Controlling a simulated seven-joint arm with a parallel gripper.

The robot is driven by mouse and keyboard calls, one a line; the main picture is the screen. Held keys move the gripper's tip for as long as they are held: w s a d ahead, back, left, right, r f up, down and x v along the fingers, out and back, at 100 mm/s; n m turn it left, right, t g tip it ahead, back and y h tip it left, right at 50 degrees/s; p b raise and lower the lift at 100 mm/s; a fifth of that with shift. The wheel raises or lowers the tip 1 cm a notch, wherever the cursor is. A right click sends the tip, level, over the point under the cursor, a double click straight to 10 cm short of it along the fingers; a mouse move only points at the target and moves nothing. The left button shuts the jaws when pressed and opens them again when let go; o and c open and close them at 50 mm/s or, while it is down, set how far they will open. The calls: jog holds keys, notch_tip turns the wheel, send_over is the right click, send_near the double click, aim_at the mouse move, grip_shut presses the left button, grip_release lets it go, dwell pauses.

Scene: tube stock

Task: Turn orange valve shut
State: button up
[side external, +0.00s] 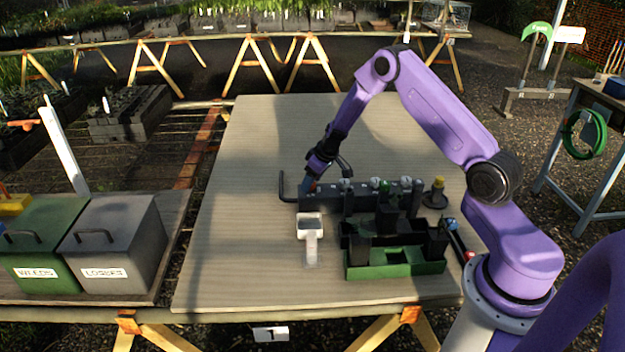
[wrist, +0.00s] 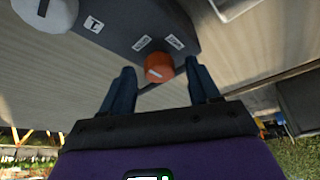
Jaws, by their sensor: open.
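The orange valve (wrist: 159,68) is a round knob with a white pointer line on the end of a dark grey block (wrist: 150,22). Two small white labels sit beside it on the block; their words are too small to read surely. In the wrist view my gripper (wrist: 162,84) is open, with one blue finger on each side of the knob and a gap to each. In the side view my gripper (side external: 309,182) points down at the left end of the dark block (side external: 325,202), and its fingers mostly hide the orange valve there.
Pale knobs top the block, one (wrist: 45,12) near the orange one. A bent dark pipe (side external: 284,190) leaves the block's left end. A white scoop-like tool (side external: 310,228), a green tray (side external: 395,270) and a yellow-topped piece (side external: 437,186) stand near. The left tabletop is clear.

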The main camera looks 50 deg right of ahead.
jog(key=c, duration=1)
jog(key=shift+c, duration=0.2)
